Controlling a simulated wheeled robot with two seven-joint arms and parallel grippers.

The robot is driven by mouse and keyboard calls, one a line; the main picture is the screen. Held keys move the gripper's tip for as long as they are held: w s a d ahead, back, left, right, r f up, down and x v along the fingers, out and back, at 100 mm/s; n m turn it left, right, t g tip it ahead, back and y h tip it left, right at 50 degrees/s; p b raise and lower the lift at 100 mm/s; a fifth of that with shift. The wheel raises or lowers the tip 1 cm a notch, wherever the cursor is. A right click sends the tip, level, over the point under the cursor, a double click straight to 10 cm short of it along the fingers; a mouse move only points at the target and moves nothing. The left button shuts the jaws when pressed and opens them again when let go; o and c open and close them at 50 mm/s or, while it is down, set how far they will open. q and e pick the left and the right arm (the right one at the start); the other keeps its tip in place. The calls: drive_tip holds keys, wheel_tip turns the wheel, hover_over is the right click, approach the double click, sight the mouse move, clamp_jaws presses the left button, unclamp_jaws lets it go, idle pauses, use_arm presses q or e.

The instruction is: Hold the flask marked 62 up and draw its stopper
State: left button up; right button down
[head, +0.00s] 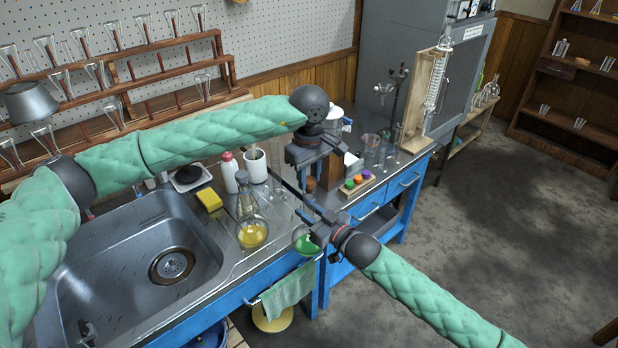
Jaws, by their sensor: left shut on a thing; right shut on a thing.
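A round flask with green liquid (305,243) is at my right gripper (312,217), by the counter's front edge. The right gripper is shut on it near the neck, which the gripper mostly hides. My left gripper (309,177) is higher, points down and is shut on a small brown piece (310,185) that looks like the stopper. The brown piece is above the green flask and looks apart from it. No number can be read on the flask.
A flask with yellow liquid (252,234) stands on the counter beside the sink (130,265). A white bottle (229,172), a yellow sponge (209,199) and a wooden block with coloured caps (348,190) are close by. Glassware stands farther right. A green towel (288,290) hangs in front.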

sight(309, 180)
use_arm(q)
drive_tip(key=shift+r, duration=1.65)
drive_tip(key=shift+f+b, duration=0.2)
drive_tip(key=shift+b, duration=0.35)
use_arm(e)
drive_tip(key=shift+f, duration=0.55)
use_arm(q)
drive_tip(key=shift+r, duration=0.15)
use_arm(e)
drive_tip(key=shift+f, duration=0.1)
use_arm(q)
drive_tip(key=shift+r+p, duration=0.45)
drive_tip(key=shift+r, duration=0.1)
use_arm(e)
drive_tip(key=w+d, duration=0.4)
drive_tip(key=d, duration=0.8)
